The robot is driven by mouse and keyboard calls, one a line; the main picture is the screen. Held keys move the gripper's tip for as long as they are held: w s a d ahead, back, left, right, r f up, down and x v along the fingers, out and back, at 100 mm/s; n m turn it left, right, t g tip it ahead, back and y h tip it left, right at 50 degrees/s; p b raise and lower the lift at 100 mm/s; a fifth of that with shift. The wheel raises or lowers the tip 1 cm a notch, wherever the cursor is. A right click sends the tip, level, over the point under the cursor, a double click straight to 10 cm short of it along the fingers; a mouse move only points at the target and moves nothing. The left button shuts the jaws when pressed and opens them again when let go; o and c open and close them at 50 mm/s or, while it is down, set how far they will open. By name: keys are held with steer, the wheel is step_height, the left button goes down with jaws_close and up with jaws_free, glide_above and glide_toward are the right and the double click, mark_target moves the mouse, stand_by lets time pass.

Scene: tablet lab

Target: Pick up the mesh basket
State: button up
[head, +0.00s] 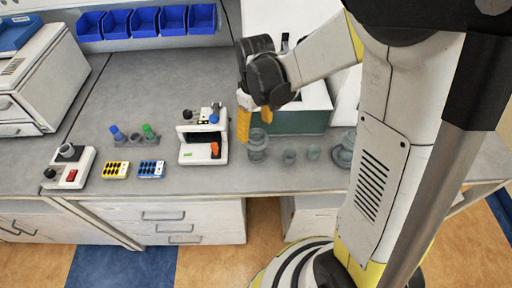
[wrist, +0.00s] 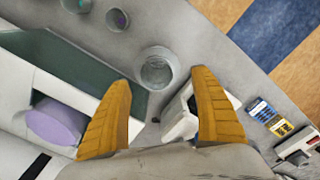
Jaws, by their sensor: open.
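My gripper (head: 254,122) is open and points down over the bench, just above a round grey glassy vessel (head: 257,148). In the wrist view the two yellow fingers (wrist: 161,80) are wide apart. The vessel (wrist: 158,70) shows there as an open round rim, in line with the gap and beyond the fingertips. Nothing is held. I cannot make out mesh on the vessel, so I cannot tell for sure whether it is the mesh basket. Two small grey cups (head: 290,157) (head: 313,152) stand to its right, with another larger vessel (head: 344,152) partly behind my arm.
A white device with a blue knob (head: 204,147) stands left of the vessel. A dark green-fronted box (head: 300,121) is close behind it. Yellow (head: 115,170) and blue (head: 151,169) racks lie farther left. The bench's front edge is near.

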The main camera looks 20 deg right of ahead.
mark_target(256, 135)
steer(key=f, duration=0.3)
steer(key=f+b, duration=0.1)
steer(key=shift+w+d+f, duration=0.15)
steer(key=shift+d+f, duration=0.05)
steer(key=shift+d, duration=0.05)
steer(key=c, duration=1.5)
steer(key=shift+r, duration=0.2)
